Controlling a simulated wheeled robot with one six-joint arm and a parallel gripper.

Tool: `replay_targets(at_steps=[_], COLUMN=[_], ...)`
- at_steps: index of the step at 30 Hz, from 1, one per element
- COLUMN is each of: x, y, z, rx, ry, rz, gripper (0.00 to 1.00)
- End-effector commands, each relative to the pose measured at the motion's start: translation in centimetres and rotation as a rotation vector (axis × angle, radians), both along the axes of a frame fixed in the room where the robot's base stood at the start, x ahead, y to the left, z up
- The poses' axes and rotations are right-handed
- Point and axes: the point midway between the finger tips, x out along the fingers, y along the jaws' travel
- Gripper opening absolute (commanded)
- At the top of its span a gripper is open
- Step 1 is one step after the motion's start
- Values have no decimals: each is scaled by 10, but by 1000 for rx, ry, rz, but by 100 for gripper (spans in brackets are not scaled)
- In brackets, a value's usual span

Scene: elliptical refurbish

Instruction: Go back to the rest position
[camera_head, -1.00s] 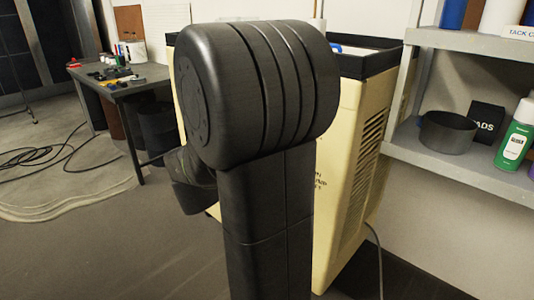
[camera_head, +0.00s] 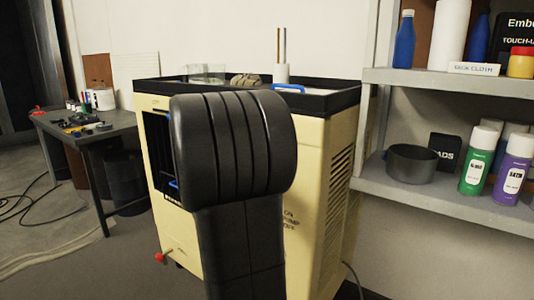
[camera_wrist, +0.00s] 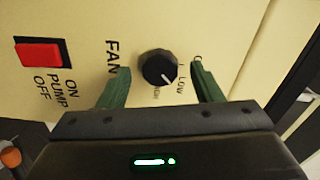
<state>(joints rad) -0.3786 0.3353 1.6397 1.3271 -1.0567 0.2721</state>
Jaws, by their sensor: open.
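My gripper (camera_wrist: 160,88) shows in the wrist view with its two green fingers apart. It is open and holds nothing. A black fan knob (camera_wrist: 159,67) with a white pointer line sits on the cream panel beyond and between the fingertips. The marks FAN, LOW and part of another word stand around it. A red pump switch (camera_wrist: 39,53) is to the left, beside ON, PUMP and OFF. In the head view my dark arm covers much of the cream cabinet (camera_head: 310,220), and my gripper is hidden there.
A grey shelf (camera_head: 440,82) with bottles, spray cans and a dark bowl (camera_head: 412,163) stands close on the right. A workbench (camera_head: 95,132) with small items is at the back left. A red knob (camera_head: 160,257) sticks out low on the cabinet. Floor is open at the left.

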Motion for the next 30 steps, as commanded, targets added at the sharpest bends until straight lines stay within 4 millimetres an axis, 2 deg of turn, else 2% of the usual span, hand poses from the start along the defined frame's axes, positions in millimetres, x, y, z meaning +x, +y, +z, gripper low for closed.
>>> replay_targets(at_steps=[6, 17, 22, 30], x=[9, 8, -4, -42], y=[-7, -6, 4, 32], z=[0, 0, 2, 2], rx=[-1, -1, 0, 0], ry=[1, 1, 0, 1], rz=[0, 0, 3, 5], gripper=[59, 59, 59, 59])
